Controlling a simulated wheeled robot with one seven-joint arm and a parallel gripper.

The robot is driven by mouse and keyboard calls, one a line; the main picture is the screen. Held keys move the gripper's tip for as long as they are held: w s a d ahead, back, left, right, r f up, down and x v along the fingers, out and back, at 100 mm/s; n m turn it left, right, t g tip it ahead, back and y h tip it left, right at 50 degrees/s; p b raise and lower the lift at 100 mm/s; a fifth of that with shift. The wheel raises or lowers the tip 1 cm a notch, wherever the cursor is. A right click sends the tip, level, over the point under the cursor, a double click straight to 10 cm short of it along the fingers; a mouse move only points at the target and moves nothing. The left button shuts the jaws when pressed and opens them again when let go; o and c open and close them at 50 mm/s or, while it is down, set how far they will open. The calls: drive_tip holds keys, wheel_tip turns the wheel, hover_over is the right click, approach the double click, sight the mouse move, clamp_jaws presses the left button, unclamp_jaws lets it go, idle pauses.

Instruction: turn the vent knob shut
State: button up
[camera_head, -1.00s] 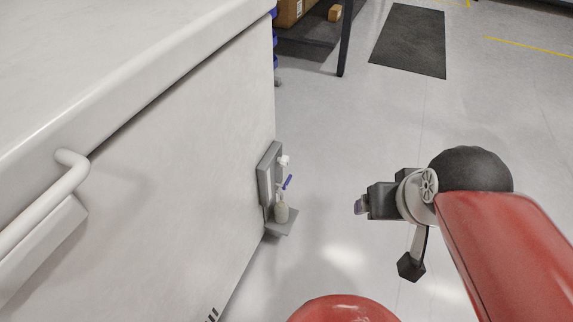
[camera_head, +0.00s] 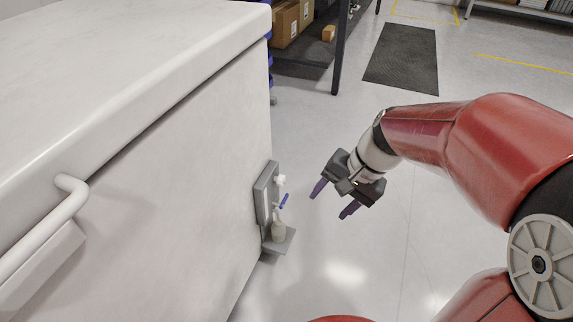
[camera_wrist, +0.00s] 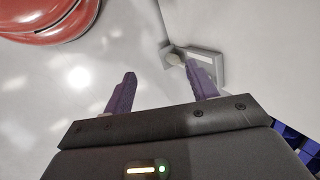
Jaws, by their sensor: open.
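A small grey fixture (camera_head: 265,192) is mounted on the side of the white cabinet. I cannot tell which part is the vent knob. My gripper (camera_head: 331,203) is open and empty, to the right of the fixture and apart from it, with purple fingers pointing down-left. In the wrist view the fixture (camera_wrist: 211,68) lies beyond my gripper (camera_wrist: 160,68), partly hidden by the right finger.
The white cabinet (camera_head: 130,150) with its bar handle (camera_head: 50,215) fills the left. A dark shelf (camera_head: 305,70) with cardboard boxes (camera_head: 290,20) stands behind it. A black mat (camera_head: 402,55) lies on the floor.

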drive_tip(key=w+a+f+m+g+y, duration=0.1)
drive_tip(key=w+a+f+m+y, duration=0.3)
drive_tip(key=w+f+m+y, duration=0.5)
drive_tip(key=m+t+y, duration=0.3)
drive_tip(key=m+t, duration=0.4)
drive_tip(key=m, duration=0.2)
approach(284, 181)
drive_tip(key=a, duration=0.2)
drive_tip(key=p+x, duration=0.1)
drive_tip(key=x, duration=0.6)
drive_tip(key=shift+w+a+r, duration=0.1)
drive_tip(key=shift+w, duration=0.2)
drive_tip(key=c, duration=1)
